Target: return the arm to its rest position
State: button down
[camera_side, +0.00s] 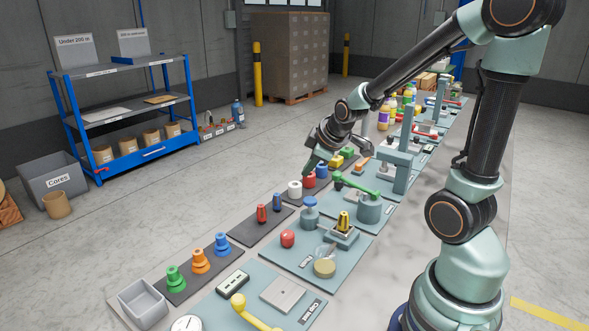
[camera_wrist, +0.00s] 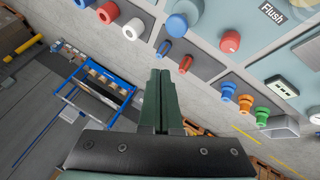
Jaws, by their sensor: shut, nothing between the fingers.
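My gripper (camera_side: 312,165) hangs above the left edge of the long workbench, near the white and red spools, in the side view. Its fingers are shut with nothing between them. In the wrist view the two dark green fingers (camera_wrist: 161,75) lie together and point up the picture, beside the bench edge. My arm reaches from its base at the lower right, up and over to the left, and is raised above the bench. No task object is in or touching the gripper.
The bench holds colored spools (camera_side: 199,260), a grey bin (camera_side: 143,303), a red knob (camera_side: 287,238), a green lever (camera_side: 358,187) and upright posts. A blue shelf (camera_side: 126,108) stands apart at the left, with open floor between. Yellow bollards (camera_side: 257,73) stand behind.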

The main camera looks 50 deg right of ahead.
jog(key=s+a+r+m+y, duration=0.1)
jog(key=s+a+r+m, duration=0.1)
jog(key=s+a+r, duration=0.2)
jog(key=s+a+r+m+g+y, duration=0.1)
jog(key=s+a, duration=0.4)
jog(key=a, duration=0.6)
notch_tip(320, 180, up, 3)
jog(key=shift+f+m+y, duration=0.1)
jog(key=shift+m+y, duration=0.2)
jog(key=shift+m, duration=0.3)
dwell(0.8)
jog(key=n+t+h, duration=0.1)
jog(key=n+h, duration=0.2)
jog(key=n, duration=0.2)
send_over(313, 200)
notch_tip(313, 200, down, 5)
jog(key=shift+f, duration=0.2)
jog(key=shift+a, duration=0.1)
jog(key=shift+f, duration=4.4)
